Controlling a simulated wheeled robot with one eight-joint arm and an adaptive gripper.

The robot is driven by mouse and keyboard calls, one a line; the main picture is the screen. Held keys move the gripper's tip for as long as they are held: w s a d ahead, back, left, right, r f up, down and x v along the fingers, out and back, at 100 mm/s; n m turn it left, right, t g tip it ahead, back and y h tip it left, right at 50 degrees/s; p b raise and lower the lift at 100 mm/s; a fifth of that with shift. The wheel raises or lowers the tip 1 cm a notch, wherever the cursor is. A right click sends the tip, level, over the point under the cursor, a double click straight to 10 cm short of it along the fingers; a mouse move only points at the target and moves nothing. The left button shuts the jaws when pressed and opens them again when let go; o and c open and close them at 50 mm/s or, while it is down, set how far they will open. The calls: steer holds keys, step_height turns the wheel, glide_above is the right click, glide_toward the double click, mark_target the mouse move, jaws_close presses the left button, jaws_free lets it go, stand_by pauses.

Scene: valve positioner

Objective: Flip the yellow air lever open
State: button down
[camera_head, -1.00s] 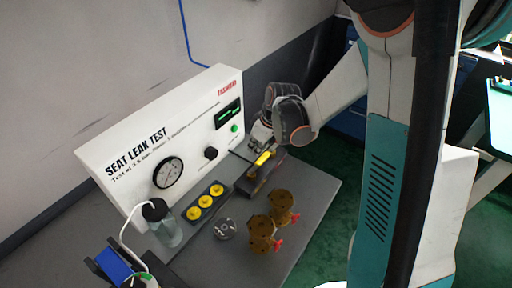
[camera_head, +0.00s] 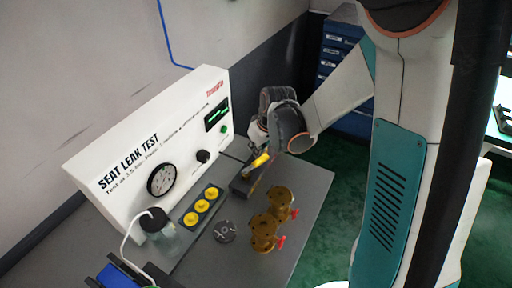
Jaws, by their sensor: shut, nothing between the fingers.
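The yellow air lever (camera_head: 261,160) lies slanted over a dark block (camera_head: 240,186) on the grey bench, in front of the right end of the white SEAT LEAK TEST panel (camera_head: 150,145). My gripper (camera_head: 257,142) is shut and empty, just behind and above the lever, between it and the panel. The fingertips are small and partly hidden by the wrist, so I cannot tell whether they touch the lever.
Several yellow caps sit in a dark tray (camera_head: 187,230) along the panel. Brass valve bodies with red handles (camera_head: 264,228) and a grey disc (camera_head: 225,232) stand on the bench. A clear bottle (camera_head: 160,232) is at the left. The bench's front right is clear.

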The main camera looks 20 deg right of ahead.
steer(key=s+m, duration=0.1)
steer(key=m, duration=0.1)
steer(key=s+d+m+h, duration=0.1)
steer(key=shift+d+m, duration=0.25)
steer(key=shift+m, duration=0.15)
steer(key=s+m, duration=0.1)
steer(key=s+m+h, duration=0.1)
steer(key=m, duration=0.1)
steer(key=shift+s+d, duration=0.1)
steer(key=shift+d, duration=0.25)
steer(key=s+m, duration=0.1)
steer(key=m, duration=0.1)
steer(key=s+m+h, duration=0.1)
steer(key=m, duration=0.1)
steer(key=shift+s+b, duration=0.15)
steer(key=shift+b, duration=0.2)
steer(key=shift+s+a+h, duration=0.25)
steer(key=shift+s+h, duration=0.05)
steer(key=shift+s, duration=0.7)
step_height(320, 180, up, 10)
steer(key=p, duration=0.4)
steer(key=shift+w+d+f, duration=0.25)
